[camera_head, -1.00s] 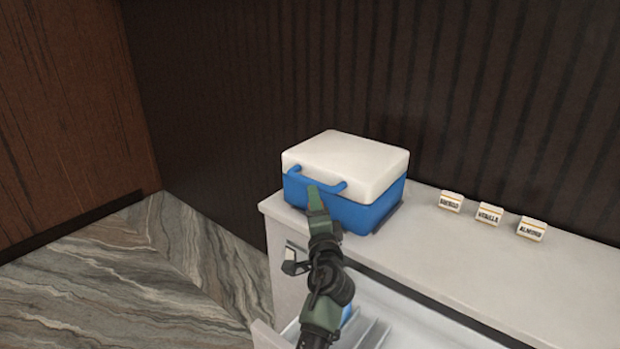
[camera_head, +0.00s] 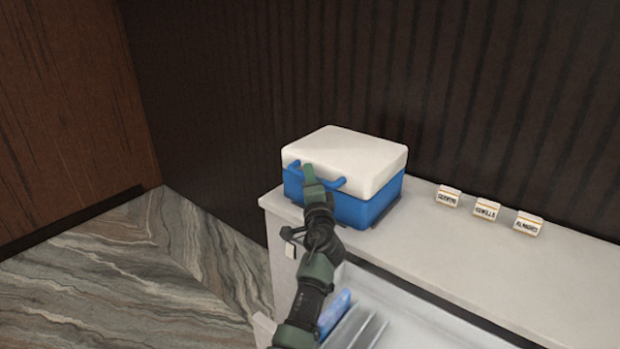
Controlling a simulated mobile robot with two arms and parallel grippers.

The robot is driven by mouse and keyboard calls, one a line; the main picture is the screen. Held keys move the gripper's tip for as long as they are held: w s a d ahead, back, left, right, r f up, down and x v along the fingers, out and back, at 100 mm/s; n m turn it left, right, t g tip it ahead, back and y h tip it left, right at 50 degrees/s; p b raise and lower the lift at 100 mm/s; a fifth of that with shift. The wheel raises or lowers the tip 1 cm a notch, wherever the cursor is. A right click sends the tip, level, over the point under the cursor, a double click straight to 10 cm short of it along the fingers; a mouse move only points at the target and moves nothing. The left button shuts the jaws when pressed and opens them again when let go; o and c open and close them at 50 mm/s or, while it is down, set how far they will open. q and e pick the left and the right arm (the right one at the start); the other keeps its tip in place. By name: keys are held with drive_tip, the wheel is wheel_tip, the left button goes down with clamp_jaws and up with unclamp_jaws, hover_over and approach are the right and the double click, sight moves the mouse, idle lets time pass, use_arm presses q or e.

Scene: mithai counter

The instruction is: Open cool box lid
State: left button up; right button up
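The cool box (camera_head: 364,212) has a blue body and stands on the left end of the white counter. My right gripper is out of view.
Several small label blocks, among them one at the left (camera_head: 448,196) and one at the right (camera_head: 528,223), stand on the counter (camera_head: 480,265) right of the box. An open drawer-like bay with a blue item (camera_head: 334,311) lies below the counter front. A dark ribbed wall is close behind.

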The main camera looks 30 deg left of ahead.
use_arm(q)
clamp_jaws()
drive_tip(key=shift+f, duration=0.1)
idle(1.1)
